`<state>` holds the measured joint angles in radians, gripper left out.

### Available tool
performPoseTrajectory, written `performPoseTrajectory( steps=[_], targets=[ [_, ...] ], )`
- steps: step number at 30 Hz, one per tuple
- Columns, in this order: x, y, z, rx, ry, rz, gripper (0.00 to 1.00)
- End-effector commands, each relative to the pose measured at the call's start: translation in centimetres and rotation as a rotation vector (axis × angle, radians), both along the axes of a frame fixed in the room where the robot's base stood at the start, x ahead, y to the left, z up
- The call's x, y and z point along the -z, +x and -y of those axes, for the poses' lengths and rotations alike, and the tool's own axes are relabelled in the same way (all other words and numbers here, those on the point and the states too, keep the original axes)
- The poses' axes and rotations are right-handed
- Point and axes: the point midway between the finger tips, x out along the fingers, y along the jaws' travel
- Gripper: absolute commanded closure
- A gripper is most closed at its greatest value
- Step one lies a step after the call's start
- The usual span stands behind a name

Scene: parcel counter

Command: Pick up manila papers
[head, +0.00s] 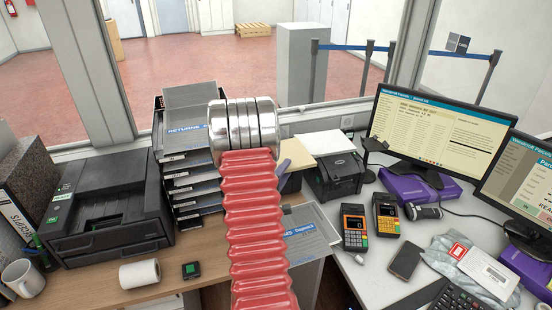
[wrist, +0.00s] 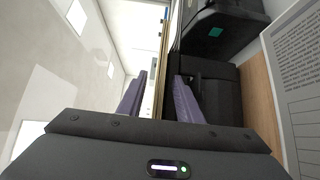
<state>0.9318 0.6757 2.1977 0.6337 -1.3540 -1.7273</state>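The manila papers (wrist: 160,72) show in the wrist view as a thin tan edge, seen edge-on between my fingers. In the head view a cream strip of them (head: 283,140) shows just right of my arm, above a small black device; most is hidden. My gripper (wrist: 160,92) is open, with one purple finger on each side of the tan edge and a gap showing. I cannot tell whether either finger touches it. In the head view only a purple finger (head: 298,152) shows beside my arm.
A black printer (head: 337,176) carrying white paper (head: 322,142) stands close on the right. A stack of document trays (head: 188,165) stands left of my arm. Two card terminals (head: 356,227) and monitors (head: 440,130) are farther right. The window is behind.

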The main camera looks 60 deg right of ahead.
Motion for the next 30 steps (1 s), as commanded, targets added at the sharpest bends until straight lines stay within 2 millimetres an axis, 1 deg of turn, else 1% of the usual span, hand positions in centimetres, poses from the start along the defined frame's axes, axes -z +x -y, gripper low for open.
performPoseTrajectory(
  steps=[1,5,20,30],
  targets=[
    [0.04,-0.05,0.55,0.001,0.000,-0.001,0.68],
    [0.06,-0.02,1.17,0.000,0.001,-0.001,0.68],
    [0.05,0.01,1.13,0.000,0.001,-0.001,0.68],
    [0.04,-0.01,1.13,0.000,0.001,-0.001,0.91]
  ],
)
